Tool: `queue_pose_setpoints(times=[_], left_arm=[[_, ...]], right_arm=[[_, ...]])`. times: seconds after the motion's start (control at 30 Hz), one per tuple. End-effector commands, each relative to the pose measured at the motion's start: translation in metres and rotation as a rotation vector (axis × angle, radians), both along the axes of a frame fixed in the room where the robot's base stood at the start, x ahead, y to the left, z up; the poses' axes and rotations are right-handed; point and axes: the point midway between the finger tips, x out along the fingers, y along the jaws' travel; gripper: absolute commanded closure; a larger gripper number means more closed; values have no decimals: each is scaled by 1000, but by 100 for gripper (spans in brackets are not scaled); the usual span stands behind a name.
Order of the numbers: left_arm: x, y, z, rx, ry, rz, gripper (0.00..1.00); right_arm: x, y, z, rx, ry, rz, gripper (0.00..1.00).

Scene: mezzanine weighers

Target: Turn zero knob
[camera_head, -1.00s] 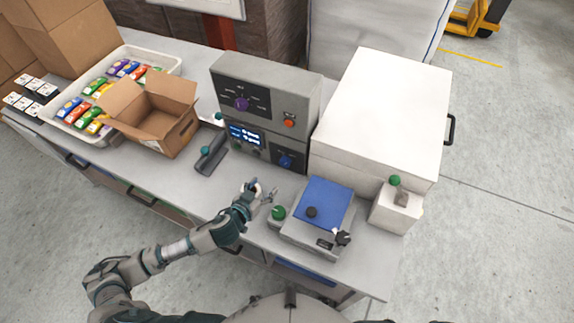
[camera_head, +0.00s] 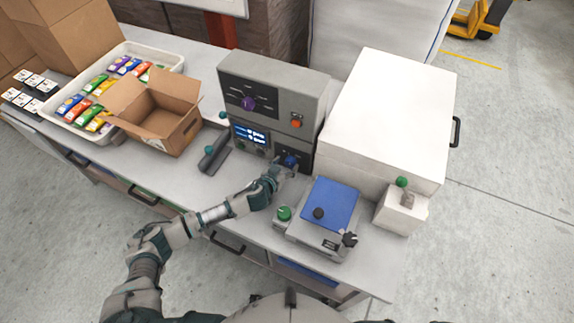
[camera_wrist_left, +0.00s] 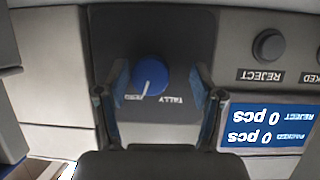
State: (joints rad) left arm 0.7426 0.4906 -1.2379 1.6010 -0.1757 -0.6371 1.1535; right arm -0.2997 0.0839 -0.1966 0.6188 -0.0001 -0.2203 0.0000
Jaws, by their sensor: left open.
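A blue round knob (camera_head: 290,160) sits low on the front of the grey control box (camera_head: 275,85). In the left wrist view the knob (camera_wrist_left: 150,73) has a white pointer line, on a dark plate marked TALLY, seen upside down; a smaller label beside the pointer is hard to read. My left gripper (camera_head: 284,168) is open in front of the knob. In the wrist view its fingers (camera_wrist_left: 158,85) stand on either side of the knob, with the knob closer to the left finger. I cannot tell whether they touch it. My right gripper is not in view.
A display (camera_wrist_left: 262,124) and a REJECT button (camera_wrist_left: 269,46) are beside the knob. A white cabinet (camera_head: 390,110) and open carton (camera_head: 165,120) flank the box.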

Motion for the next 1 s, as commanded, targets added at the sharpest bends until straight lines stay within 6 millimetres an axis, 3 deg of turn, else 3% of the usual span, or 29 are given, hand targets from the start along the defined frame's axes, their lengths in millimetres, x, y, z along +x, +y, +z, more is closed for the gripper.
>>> queue_pose_setpoints(times=[0.1,0.3,0.37,0.63,0.87,1.0], left_arm=[[-1,-5,0,7,-1,0,33],[0,-10,1,15,0,4,83],[1,-10,1,15,-2,5,93],[0,-9,2,4,-3,-4,93],[0,-8,1,-11,5,-3,93],[0,-7,0,-105,48,3,93]], right_arm=[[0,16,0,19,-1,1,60],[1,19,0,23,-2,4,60],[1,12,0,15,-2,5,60],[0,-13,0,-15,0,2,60],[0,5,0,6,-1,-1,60],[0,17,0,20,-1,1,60]])
